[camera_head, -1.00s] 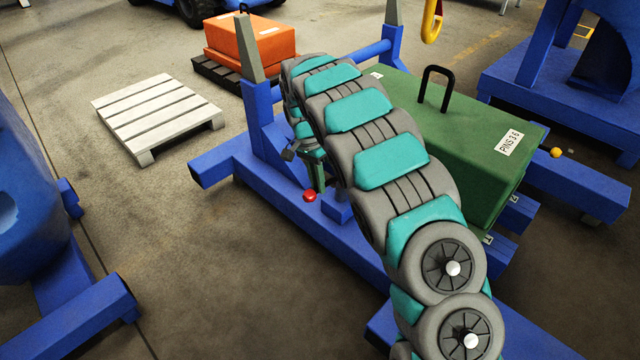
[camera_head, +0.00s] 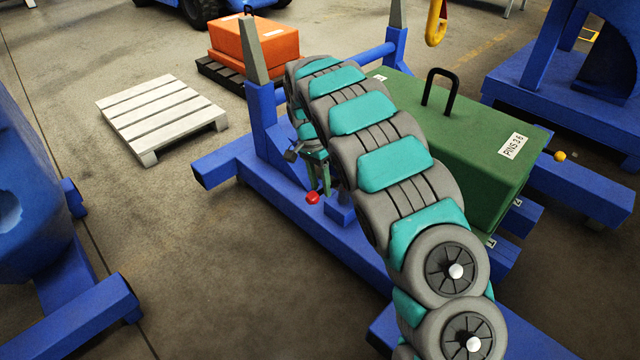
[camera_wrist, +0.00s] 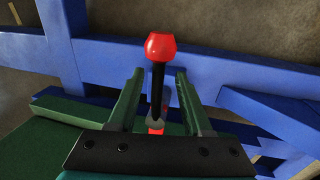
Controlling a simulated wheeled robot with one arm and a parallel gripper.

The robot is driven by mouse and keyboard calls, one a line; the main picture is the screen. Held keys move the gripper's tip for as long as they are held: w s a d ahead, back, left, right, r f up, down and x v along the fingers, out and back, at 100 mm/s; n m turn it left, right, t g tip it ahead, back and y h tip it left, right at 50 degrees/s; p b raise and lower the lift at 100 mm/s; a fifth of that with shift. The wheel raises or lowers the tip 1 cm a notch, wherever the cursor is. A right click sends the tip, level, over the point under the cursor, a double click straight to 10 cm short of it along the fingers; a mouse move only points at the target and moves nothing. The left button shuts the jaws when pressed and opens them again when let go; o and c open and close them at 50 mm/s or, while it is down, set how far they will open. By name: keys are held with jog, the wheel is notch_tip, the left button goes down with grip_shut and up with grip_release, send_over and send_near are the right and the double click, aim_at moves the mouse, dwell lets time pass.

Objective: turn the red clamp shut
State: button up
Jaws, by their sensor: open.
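The red clamp shows as a red knob (camera_head: 312,198) near the blue beam in the head view. In the wrist view its red knob (camera_wrist: 161,46) tops a black lever, with a red part at the lever's lower end. My gripper (camera_head: 322,188) points down at the clamp in the head view. In the wrist view my gripper (camera_wrist: 158,85) is open, one finger on each side of the black lever. There looks to be a gap between the lever and each finger. The clamp's base is mostly hidden by the gripper mount.
A green counterweight block (camera_head: 455,140) with a black handle sits on the blue fixture (camera_head: 300,222), right of my arm. A white pallet (camera_head: 160,115) lies on the floor at left. An orange block (camera_head: 255,40) stands behind. A yellow hook (camera_head: 436,22) hangs at the top.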

notch_tip(320, 180, up, 8)
jog(key=w+a, duration=0.1)
jog(key=shift+f, duration=0.15)
dwell(0.5)
